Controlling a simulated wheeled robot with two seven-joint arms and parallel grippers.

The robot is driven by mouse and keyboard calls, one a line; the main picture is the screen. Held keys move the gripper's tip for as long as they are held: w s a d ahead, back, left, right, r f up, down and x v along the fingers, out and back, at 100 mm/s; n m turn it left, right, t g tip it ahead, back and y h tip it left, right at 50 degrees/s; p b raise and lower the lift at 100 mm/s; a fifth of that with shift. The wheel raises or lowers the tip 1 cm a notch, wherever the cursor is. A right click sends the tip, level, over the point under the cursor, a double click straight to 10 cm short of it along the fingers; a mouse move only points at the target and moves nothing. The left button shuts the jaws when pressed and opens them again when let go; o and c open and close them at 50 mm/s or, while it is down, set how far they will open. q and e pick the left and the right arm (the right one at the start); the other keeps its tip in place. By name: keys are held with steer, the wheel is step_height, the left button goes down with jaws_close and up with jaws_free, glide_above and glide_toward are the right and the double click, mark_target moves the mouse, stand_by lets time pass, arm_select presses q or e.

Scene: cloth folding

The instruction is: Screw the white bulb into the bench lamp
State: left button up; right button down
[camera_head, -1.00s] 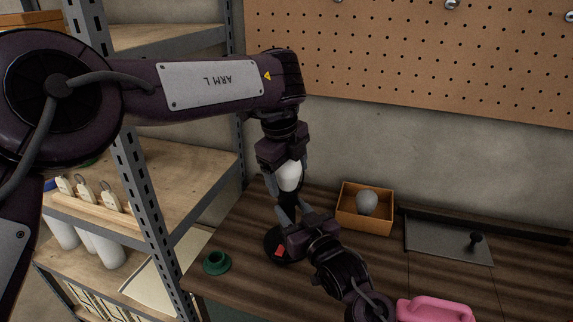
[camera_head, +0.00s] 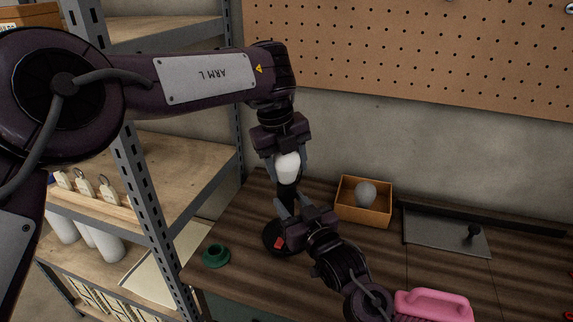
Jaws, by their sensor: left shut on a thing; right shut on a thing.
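The white bulb (camera_head: 287,166) is between the fingers of my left gripper (camera_head: 288,172), which is shut on it from above. The bulb is upright, directly over the dark stem of the bench lamp (camera_head: 274,238). The lamp has a round black base with a red patch and stands on the bench. My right gripper (camera_head: 287,208) is shut on the lamp's stem, low and from the front right. The bulb's lower end meets the top of the stem in the picture; I cannot tell how deep it sits in the socket.
An orange-brown box (camera_head: 363,215) with a grey bulb (camera_head: 366,194) stands right of the lamp. A green round part (camera_head: 215,256) lies to the left. Metal shelving (camera_head: 150,210) borders the left side.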

arm_select(q)
steer(key=m, duration=0.4)
steer(key=shift+f+g, duration=0.1)
steer(key=shift+g, duration=0.3)
steer(key=m, duration=0.3)
steer(key=shift+g, duration=0.3)
steer(key=o, duration=1.1)
steer(key=shift+c, duration=0.2)
steer(key=shift+o, duration=0.4)
steer(key=r+n, duration=0.4)
steer(key=s+r+n+t, duration=0.1)
steer(key=r+n, duration=0.3)
steer(key=s+a+r+n+t, duration=0.1)
steer(key=r+n, duration=0.2)
steer(key=r, duration=0.1)
steer(key=shift+a+r+n+y, duration=0.1)
steer(key=shift+r+n+y, duration=0.2)
steer(key=shift+r+n, duration=0.1)
steer(key=shift+s+r+n, duration=0.2)
steer(key=shift+r+n, duration=0.25)
steer(key=shift+n, duration=0.15)
steer(key=shift+f, duration=0.15)
